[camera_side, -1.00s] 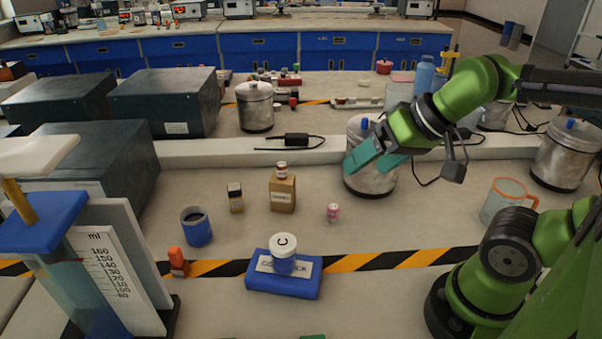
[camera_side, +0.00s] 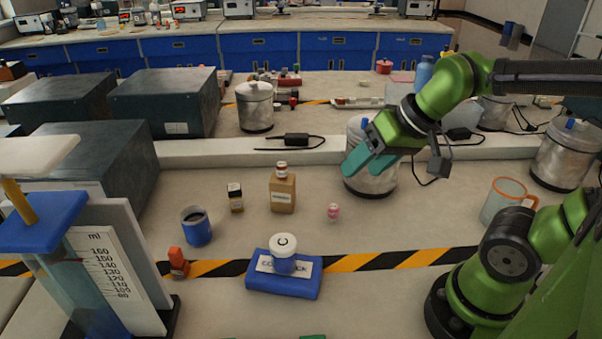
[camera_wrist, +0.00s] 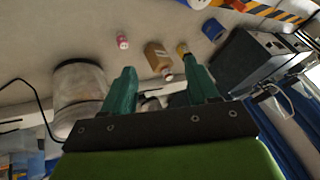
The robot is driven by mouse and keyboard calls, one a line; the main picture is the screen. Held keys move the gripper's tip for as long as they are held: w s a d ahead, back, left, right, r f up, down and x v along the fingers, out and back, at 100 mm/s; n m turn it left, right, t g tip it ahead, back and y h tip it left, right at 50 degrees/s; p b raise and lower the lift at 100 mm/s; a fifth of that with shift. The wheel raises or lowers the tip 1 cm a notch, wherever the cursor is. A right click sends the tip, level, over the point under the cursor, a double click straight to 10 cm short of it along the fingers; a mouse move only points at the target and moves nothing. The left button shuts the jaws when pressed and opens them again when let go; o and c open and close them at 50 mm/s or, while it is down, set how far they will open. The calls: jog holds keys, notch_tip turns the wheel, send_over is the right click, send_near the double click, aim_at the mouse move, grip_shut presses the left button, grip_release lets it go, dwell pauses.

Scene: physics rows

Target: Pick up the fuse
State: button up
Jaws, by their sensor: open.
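No object is clearly recognisable as a fuse. A small pink-and-white cylinder (camera_side: 333,212) stands on the bench right of the brown bottle, and it also shows in the wrist view (camera_wrist: 122,40). A small orange-red object (camera_side: 178,262) stands by the striped tape at the left; I cannot tell what it is. My gripper (camera_side: 362,166) is open and empty, its teal fingers tilted down to the left, above and behind the pink cylinder, overlapping a metal pot in the side view. In the wrist view my gripper (camera_wrist: 160,72) has its fingers well apart.
A brown bottle (camera_side: 283,192), a small dark bottle (camera_side: 236,198) and a blue mug (camera_side: 197,228) stand left of the pink cylinder. The metal pot (camera_side: 370,182) is behind it. A white-lidded jar sits on a blue block (camera_side: 283,283) in front.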

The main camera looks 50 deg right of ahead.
jog(key=w+d+f+n+g, duration=0.3)
jog(key=w, duration=0.3)
jog(key=n+g+h, duration=0.2)
jog(key=n+g, duration=0.1)
jog(key=n, duration=0.5)
send_over(334, 206)
notch_tip(334, 206, down, 3)
jog(key=f, duration=1)
jog(key=shift+w+a+f, duration=0.1)
jog(key=shift+a+f, duration=0.1)
jog(key=shift+f, duration=0.05)
jog(key=f, duration=0.5)
jog(key=shift+d+f, duration=0.1)
jog(key=shift+d, duration=0.1)
grip_shut()
